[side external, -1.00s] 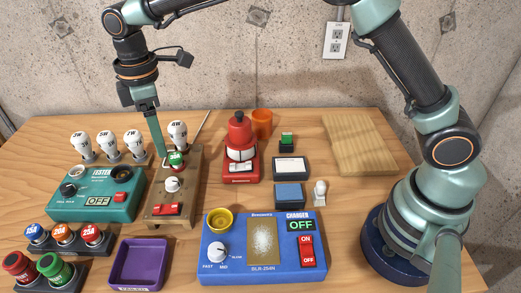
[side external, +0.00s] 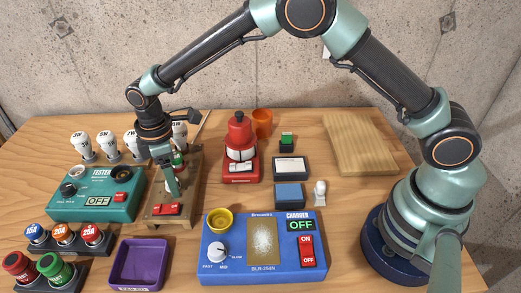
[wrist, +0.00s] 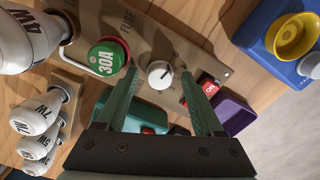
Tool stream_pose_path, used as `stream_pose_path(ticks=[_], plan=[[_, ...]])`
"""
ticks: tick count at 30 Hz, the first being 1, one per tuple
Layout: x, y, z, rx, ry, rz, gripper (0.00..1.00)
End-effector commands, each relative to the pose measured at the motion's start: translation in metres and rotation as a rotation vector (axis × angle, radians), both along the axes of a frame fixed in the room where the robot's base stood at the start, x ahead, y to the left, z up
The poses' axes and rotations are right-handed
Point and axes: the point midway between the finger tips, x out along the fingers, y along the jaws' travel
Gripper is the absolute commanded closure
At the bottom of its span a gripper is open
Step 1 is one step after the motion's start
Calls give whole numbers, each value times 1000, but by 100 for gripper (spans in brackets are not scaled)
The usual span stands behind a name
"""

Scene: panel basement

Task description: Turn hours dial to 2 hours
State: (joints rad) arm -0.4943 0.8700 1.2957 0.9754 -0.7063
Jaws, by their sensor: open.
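A white round dial (wrist: 159,74) with a dark pointer mark sits on the tan fuse panel (wrist: 225,72), between the green 30A fuse (wrist: 106,57) and the red ON switch (wrist: 208,86). The mark points to the upper right in the wrist view; the scale is too small to read. My gripper (wrist: 158,78) is open, with its two green fingers on either side of the dial in that view. Contact cannot be told. In the side view my gripper (side external: 172,197) is low over the panel (side external: 187,213) and hides the dial.
The teal tester (side external: 96,201) stands left of the panel, with several white bulbs (side external: 82,145) behind it. The blue charger (side external: 262,267) and purple tray (side external: 138,265) are in front. A red lamp device (side external: 240,150) stands to the right.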

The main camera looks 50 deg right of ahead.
Motion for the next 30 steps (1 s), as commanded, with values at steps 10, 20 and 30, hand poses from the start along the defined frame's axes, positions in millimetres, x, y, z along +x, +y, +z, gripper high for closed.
stream_pose_path(ticks=[10, 20, 30], plan=[[0, 0, 0, 0, 0, 0, 80], [0, 0, 0, -1, 0, -17, 100], [0, 0, 1, 0, 1, -193, 100]])
